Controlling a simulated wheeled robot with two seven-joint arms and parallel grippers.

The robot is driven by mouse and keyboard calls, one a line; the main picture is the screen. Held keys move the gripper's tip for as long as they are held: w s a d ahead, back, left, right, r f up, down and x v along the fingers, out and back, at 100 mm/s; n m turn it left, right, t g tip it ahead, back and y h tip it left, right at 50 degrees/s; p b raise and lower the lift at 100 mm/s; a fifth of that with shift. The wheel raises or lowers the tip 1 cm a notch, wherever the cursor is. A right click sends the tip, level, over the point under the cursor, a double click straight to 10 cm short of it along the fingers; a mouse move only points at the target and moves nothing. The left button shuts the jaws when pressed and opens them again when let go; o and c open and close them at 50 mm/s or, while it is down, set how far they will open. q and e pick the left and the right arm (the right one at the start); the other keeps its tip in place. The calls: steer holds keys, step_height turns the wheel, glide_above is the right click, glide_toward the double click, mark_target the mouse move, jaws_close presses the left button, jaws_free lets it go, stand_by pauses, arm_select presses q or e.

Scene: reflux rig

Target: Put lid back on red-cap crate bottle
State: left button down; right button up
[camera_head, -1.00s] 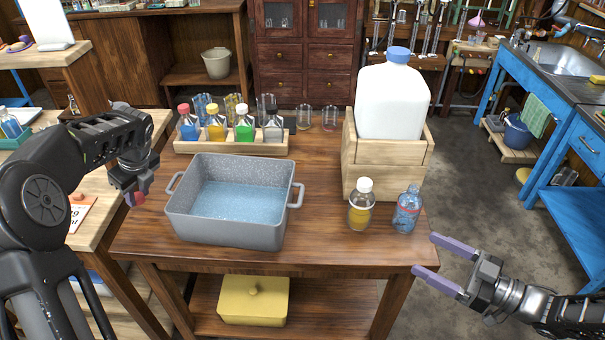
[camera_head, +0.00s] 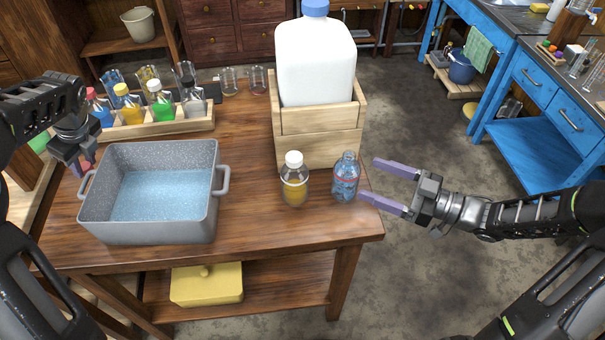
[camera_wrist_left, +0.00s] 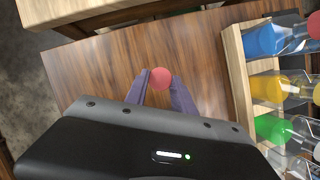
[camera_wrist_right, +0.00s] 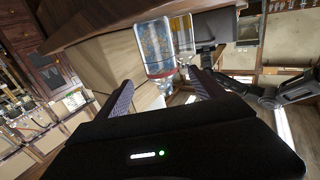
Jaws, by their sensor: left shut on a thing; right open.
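My left gripper (camera_head: 86,163) is shut on a small red cap (camera_wrist_left: 161,78). It holds the cap at the left of the table, by the grey pot's left handle. An open-necked clear bottle (camera_head: 346,177) with bluish contents and a red band stands upright at the table's right front. It also shows in the right wrist view (camera_wrist_right: 155,48). My right gripper (camera_head: 369,180) is open and empty, just right of this bottle. Its fingers point left towards it, and the bottle appears just beyond the fingertips.
A white-capped bottle with yellow contents (camera_head: 294,182) stands close left of the clear bottle. A wooden crate (camera_head: 318,150) with a large white jug (camera_head: 315,65) is behind them. A grey pot (camera_head: 150,226) stands at left. A wooden rack (camera_head: 160,128) of capped bottles is behind the pot.

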mark_target(359, 176)
arm_select(q)
steer(key=shift+r, duration=0.35)
arm_select(e)
steer(key=shift+x, duration=2.3)
arm_select(q)
steer(key=shift+r+p, duration=0.6)
steer(key=shift+p, duration=0.25)
arm_select(e)
steer(key=shift+x, duration=2.6)
steer(key=shift+s, duration=0.1)
steer(key=c, duration=1.6)
steer(key=shift+r, duration=0.2)
arm_select(q)
steer(key=shift+r+p, duration=0.45)
arm_select(e)
step_height(359, 176, up, 18)
steer(key=shift+f, duration=0.15)
